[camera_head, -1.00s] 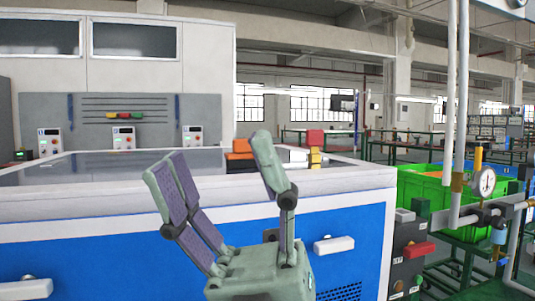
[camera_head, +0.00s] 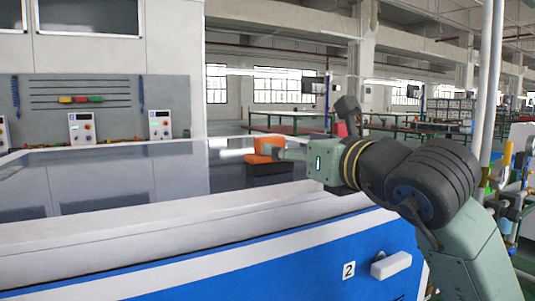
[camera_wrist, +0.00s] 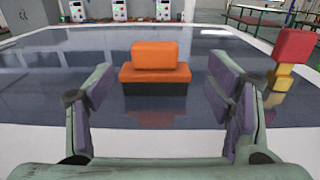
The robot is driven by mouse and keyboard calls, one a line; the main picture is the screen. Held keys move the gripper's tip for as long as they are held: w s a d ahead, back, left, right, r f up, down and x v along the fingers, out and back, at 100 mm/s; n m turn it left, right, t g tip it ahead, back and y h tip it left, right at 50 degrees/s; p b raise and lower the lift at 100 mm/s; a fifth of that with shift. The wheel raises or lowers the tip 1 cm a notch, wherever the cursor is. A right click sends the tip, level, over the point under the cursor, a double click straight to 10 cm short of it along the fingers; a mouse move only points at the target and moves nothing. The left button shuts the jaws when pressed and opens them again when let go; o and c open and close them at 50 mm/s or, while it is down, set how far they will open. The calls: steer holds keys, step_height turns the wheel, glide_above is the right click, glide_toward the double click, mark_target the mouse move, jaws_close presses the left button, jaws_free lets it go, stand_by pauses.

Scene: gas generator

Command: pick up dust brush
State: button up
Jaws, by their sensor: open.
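The dust brush (camera_wrist: 155,72) has an orange block-shaped handle on a wider orange base with dark bristles below. It stands upright on the glossy dark tabletop (camera_wrist: 60,100). In the head view the brush (camera_head: 265,158) is near the right end of the table, partly covered by my gripper. My gripper (camera_wrist: 160,85) is open and empty. In the wrist view its two fingers stand wide apart on either side of the brush, which lies beyond them, centred. In the head view my gripper (camera_head: 283,153) points left, toward the brush, and its fingers are mostly hidden.
A red and yellow stacked object (camera_wrist: 287,60) stands to the right of my right finger in the wrist view. The table has a raised white rim (camera_head: 150,215). Control boxes (camera_head: 82,128) stand at the back. The tabletop left of the brush is clear.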

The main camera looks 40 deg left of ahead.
mark_target(273, 141)
steer(key=x, duration=0.4)
steer(key=p+x, duration=0.1)
steer(key=x, duration=0.1)
steer(key=p+x, duration=0.1)
steer(key=shift+s+a+r, duration=0.25)
steer(key=shift+s+a, duration=0.05)
steer(key=shift+w+a+f+p, duration=0.15)
steer(key=shift+w+a+p, duration=0.15)
steer(key=shift+a, duration=0.1)
steer(key=shift+c, duration=0.5)
steer(key=shift+s, duration=0.1)
steer(key=c, duration=1.2)
